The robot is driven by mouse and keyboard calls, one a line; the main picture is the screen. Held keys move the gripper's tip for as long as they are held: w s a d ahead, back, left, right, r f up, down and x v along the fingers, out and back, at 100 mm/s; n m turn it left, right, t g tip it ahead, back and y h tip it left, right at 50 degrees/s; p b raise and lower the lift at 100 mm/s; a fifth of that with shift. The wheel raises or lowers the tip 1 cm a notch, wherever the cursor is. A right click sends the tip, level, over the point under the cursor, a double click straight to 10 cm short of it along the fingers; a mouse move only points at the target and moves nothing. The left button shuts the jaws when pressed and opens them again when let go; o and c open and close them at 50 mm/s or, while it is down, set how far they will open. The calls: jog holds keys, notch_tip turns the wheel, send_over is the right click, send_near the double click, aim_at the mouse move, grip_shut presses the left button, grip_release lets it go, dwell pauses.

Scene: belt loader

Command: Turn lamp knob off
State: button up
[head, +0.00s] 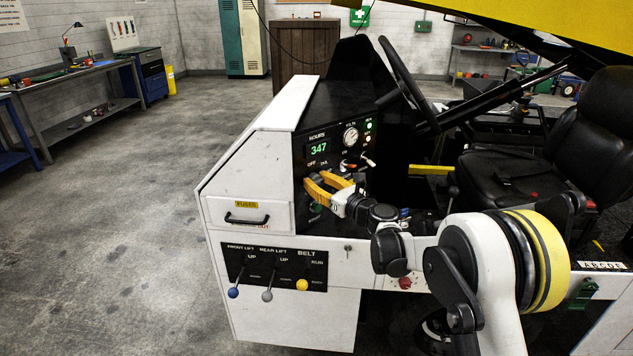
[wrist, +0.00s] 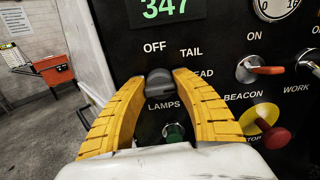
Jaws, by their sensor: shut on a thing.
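The lamp knob (wrist: 159,84) is a dark grey rotary knob on the black panel, between the labels OFF, TAIL, HEAD and LAMPS in the wrist view. My gripper (wrist: 160,82) has its two yellow fingers closed around the sides of the knob. The exact angle of the knob's pointer is hard to tell. In the head view my gripper (head: 314,186) reaches the lower left of the dashboard panel (head: 330,128), and its fingers hide the knob there.
A green knob (wrist: 174,132) sits just below the lamp knob. A red mushroom stop button (wrist: 273,139) and the orange-tipped beacon switch (wrist: 262,70) are to the right. The steering wheel (head: 405,80) and black seat (head: 515,150) stand right of the panel.

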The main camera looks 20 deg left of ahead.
jog(key=n, duration=0.4)
jog(key=shift+n+b, duration=0.3)
jog(key=n, duration=0.4)
jog(key=shift+n, duration=0.3)
jog(key=n, duration=0.4)
jog(key=shift+b, duration=0.35)
jog(key=shift+f+n, duration=0.1)
jog(key=shift+n, duration=2)
jog(key=o, duration=1.2)
jog(key=shift+s, duration=0.1)
jog(key=v, duration=1.2)
jog(key=shift+a, duration=0.1)
